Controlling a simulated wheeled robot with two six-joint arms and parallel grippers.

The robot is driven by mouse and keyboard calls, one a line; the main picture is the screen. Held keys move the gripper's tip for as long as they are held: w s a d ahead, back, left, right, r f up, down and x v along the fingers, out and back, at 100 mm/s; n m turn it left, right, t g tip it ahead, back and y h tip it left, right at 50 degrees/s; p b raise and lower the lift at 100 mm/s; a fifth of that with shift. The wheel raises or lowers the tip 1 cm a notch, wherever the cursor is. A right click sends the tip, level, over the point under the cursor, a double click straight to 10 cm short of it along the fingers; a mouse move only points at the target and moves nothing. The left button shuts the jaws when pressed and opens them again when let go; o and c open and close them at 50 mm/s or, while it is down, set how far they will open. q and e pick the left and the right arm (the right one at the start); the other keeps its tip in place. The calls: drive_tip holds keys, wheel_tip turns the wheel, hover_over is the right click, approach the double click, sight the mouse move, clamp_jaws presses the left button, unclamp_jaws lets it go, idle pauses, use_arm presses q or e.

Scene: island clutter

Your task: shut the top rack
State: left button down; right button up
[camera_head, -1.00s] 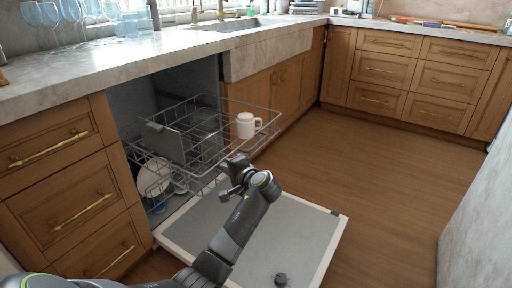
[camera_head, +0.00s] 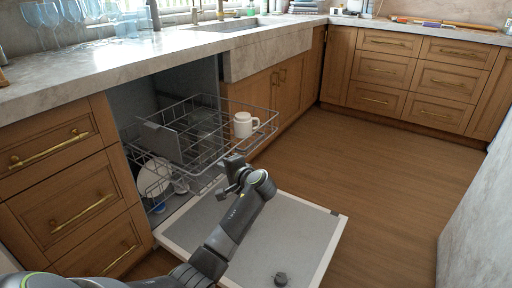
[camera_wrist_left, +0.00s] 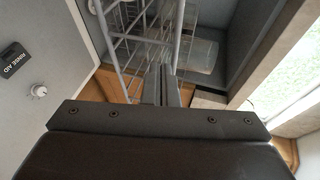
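The top rack (camera_head: 212,165) is a grey wire basket pulled out of the dishwasher, over the open door. A white mug (camera_head: 243,125) stands near its outer right end. Part of the wire rack also shows in the left wrist view (camera_wrist_left: 177,45). My left gripper (camera_head: 229,177) is at the rack's outer front side, close to its wires; I cannot tell whether it touches. In the left wrist view its two fingers (camera_wrist_left: 162,85) lie together, with nothing visible between them. My right gripper is out of view.
The dishwasher door (camera_head: 290,225) lies open below, with a small dark round part on it. A lower rack (camera_head: 155,178) holds a white plate. Wooden drawers (camera_head: 65,150) flank the opening on the left. The floor (camera_head: 360,150) to the right is clear. Glasses stand on the counter.

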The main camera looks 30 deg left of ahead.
sight(189, 168)
use_arm(q)
drive_tip(key=a+p, duration=0.1)
drive_tip(key=a, duration=0.5)
drive_tip(key=shift+w+a, duration=0.15)
drive_tip(key=shift+w, duration=0.05)
drive_tip(key=shift+w+a+p, duration=0.15)
drive_tip(key=shift+a, duration=1.15)
drive_tip(key=shift+w+a+p, duration=0.1)
drive_tip(key=shift+a+p, duration=0.05)
drive_tip(key=shift+a, duration=1.15)
drive_tip(key=shift+w+a+b, duration=0.2)
drive_tip(key=shift+a+b, duration=0.25)
drive_tip(key=shift+a, duration=2.2)
drive_tip(key=shift+w+a+b, duration=0.15)
drive_tip(key=shift+a+b, duration=0.4)
drive_tip(key=shift+a, duration=1.1)
drive_tip(key=shift+w+a+b, duration=0.1)
drive_tip(key=shift+a+b, duration=0.4)
drive_tip(key=shift+a, duration=1.15)
